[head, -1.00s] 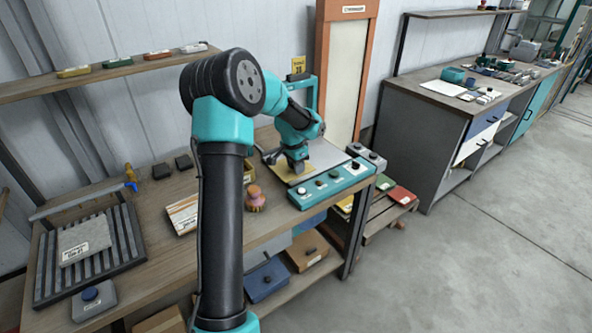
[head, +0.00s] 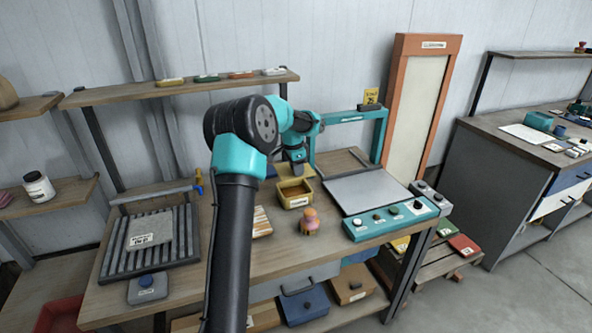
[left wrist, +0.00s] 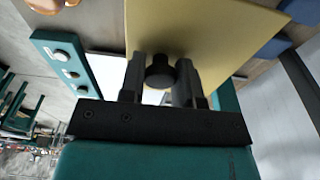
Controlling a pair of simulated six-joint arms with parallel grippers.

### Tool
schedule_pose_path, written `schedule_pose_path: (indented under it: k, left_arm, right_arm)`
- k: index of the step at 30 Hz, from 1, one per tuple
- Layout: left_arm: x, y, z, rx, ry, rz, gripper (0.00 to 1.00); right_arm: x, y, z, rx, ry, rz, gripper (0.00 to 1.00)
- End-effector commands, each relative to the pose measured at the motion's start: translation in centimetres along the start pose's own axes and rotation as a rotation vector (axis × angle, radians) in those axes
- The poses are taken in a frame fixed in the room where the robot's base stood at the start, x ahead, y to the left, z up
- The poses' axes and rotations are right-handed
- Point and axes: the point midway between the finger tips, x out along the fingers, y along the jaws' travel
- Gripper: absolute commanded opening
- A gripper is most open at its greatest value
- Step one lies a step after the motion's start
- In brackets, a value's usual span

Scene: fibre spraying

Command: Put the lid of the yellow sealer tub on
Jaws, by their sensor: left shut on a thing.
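The yellow sealer tub (head: 294,201) stands open on the workbench in the head view, with a pale label on its front. My left gripper (head: 294,168) is just above and behind the tub's opening. In the left wrist view, my left gripper (left wrist: 160,85) is shut on the dark knob (left wrist: 160,72) of the flat yellow lid (left wrist: 205,30). The lid is mostly hidden by the gripper and arm in the head view, and its exact gap to the tub cannot be told. My right gripper is in no view.
A teal-framed machine with a grey plate (head: 366,191) and a control panel (head: 392,218) stands right of the tub. A pink-and-orange object (head: 309,222) is just in front of the tub. A slatted rack (head: 180,243) lies at the left. A shelf (head: 215,86) runs behind.

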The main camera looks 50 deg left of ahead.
Motion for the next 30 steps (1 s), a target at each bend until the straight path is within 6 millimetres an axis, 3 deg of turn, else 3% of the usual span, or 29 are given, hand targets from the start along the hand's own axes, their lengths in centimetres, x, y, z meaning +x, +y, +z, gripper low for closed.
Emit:
schedule_pose_path:
  k: [11,30]
  left_arm:
    - [0.7,0.0,0.1,-0.001,0.000,-0.001,0.03]
    - [5.5,0.0,0.7,-0.002,-0.001,-0.001,0.03]
  right_arm:
    - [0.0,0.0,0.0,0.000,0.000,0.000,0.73]
    - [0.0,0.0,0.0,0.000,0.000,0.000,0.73]
